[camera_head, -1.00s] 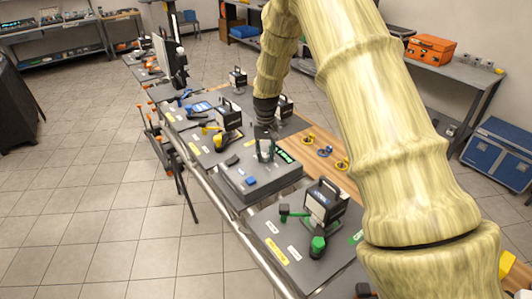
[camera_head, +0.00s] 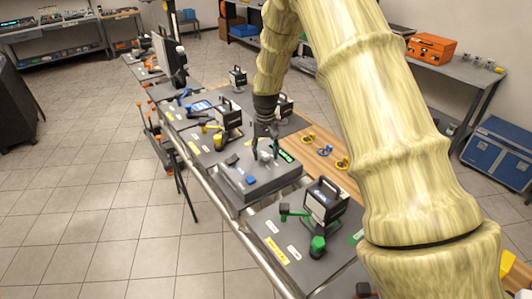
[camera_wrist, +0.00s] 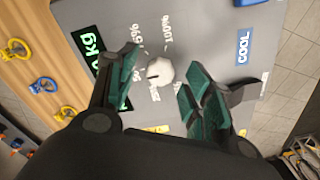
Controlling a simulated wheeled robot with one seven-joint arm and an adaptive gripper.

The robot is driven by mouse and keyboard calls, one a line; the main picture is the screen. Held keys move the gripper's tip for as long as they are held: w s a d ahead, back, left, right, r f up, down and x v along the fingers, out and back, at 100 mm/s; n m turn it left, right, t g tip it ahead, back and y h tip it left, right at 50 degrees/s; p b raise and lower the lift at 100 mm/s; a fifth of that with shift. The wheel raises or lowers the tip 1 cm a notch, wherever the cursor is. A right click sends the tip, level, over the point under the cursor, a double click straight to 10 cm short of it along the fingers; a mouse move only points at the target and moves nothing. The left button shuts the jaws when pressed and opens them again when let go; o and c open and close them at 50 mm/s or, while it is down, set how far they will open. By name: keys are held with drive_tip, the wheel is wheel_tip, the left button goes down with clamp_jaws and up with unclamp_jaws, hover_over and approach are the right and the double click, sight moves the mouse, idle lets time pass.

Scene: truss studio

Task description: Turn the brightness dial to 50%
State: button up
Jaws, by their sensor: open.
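The brightness dial is a small pale round knob (camera_wrist: 160,72) on a grey control panel (camera_wrist: 205,20). Printed marks surround it, including one that reads 100%; a dark pointer mark shows on its lower left side. My gripper (camera_wrist: 158,80) is open, with one green-padded finger on each side of the knob and gaps visible between. I cannot tell how high the fingertips are above the panel. In the head view my gripper (camera_head: 266,150) is over the panel box (camera_head: 240,190), and the knob (camera_head: 265,156) shows between the fingers.
The panel also bears a green-lit display (camera_wrist: 92,50) and a blue COOL label (camera_wrist: 243,50). Yellow and blue rings (camera_head: 325,151) lie on the wooden strip beside it. A lamp-like unit with a green clamp (camera_head: 318,243) stands on the nearer panel.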

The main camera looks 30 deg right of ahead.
sight(266, 154)
wheel_tip(266, 154, up, 11)
idle(0.4)
drive_tip(key=shift+r, duration=0.1)
idle(0.3)
